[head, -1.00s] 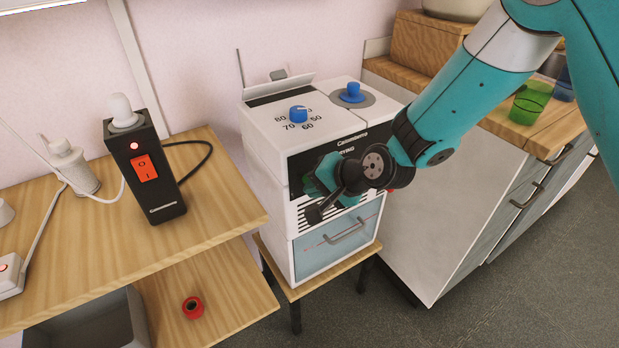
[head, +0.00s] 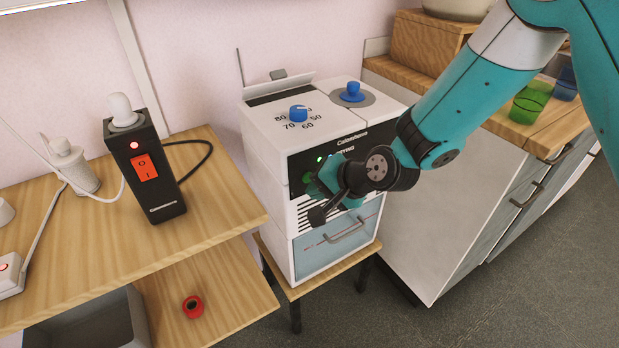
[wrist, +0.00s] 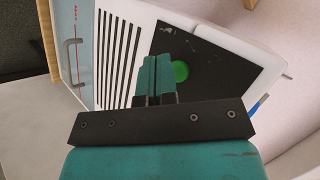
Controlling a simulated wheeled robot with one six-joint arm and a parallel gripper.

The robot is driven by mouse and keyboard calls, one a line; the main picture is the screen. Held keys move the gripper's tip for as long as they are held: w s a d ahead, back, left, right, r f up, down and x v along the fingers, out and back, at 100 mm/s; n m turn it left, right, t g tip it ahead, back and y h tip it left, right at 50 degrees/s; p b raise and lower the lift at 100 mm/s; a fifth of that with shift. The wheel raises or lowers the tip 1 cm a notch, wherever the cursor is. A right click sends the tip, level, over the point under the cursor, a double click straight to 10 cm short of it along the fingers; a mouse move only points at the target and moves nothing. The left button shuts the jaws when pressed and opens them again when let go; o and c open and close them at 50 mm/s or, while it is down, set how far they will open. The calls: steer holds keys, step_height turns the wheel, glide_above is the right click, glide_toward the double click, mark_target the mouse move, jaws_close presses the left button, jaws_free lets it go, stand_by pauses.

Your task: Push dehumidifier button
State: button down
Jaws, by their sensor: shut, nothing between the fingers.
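The dehumidifier (head: 276,160) is a white box with a black front panel, a vent grille and a clear tank with a handle below. Its green button (wrist: 181,72) shows on the black panel in the wrist view, just right of my fingertips. My gripper (wrist: 157,68) is shut and empty, its teal fingers pointing at the panel beside the button. I cannot tell whether they touch it. In the head view my gripper (head: 322,185) is in front of the panel and covers much of it. A small green light (head: 320,160) shows on the panel.
The dehumidifier has blue knobs on top (head: 299,113) and stands on a small wooden stool (head: 318,277). A black switch box (head: 146,170) stands on the wooden shelf at left. A cabinet (head: 440,190) with a green cup (head: 531,103) is close on the right.

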steer(key=s+d, duration=0.3)
steer(key=s, duration=0.2)
steer(key=shift+d+b, duration=0.2)
steer(key=shift+b, duration=0.25)
stand_by(0.4)
steer(key=s+d+r+n+g+h+p, duration=0.1)
steer(key=s+d+r+n+g+p, duration=0.2)
steer(key=r, duration=0.5)
steer(key=s+d+r+n+p, duration=0.1)
steer(key=s+r+n+p, duration=0.25)
steer(key=r, duration=0.55)
steer(key=s+d+r+n+g+h+p, duration=0.2)
steer(key=s+d+r+n+p, duration=0.2)
steer(key=s+d+r, duration=0.3)
steer(key=s+r, duration=0.3)
steer(key=s, duration=0.1)
steer(key=shift+s+r+h, duration=0.3)
steer(key=shift+s+h, duration=0.1)
steer(key=shift+d+n, duration=0.1)
steer(key=shift+n, duration=0.15)
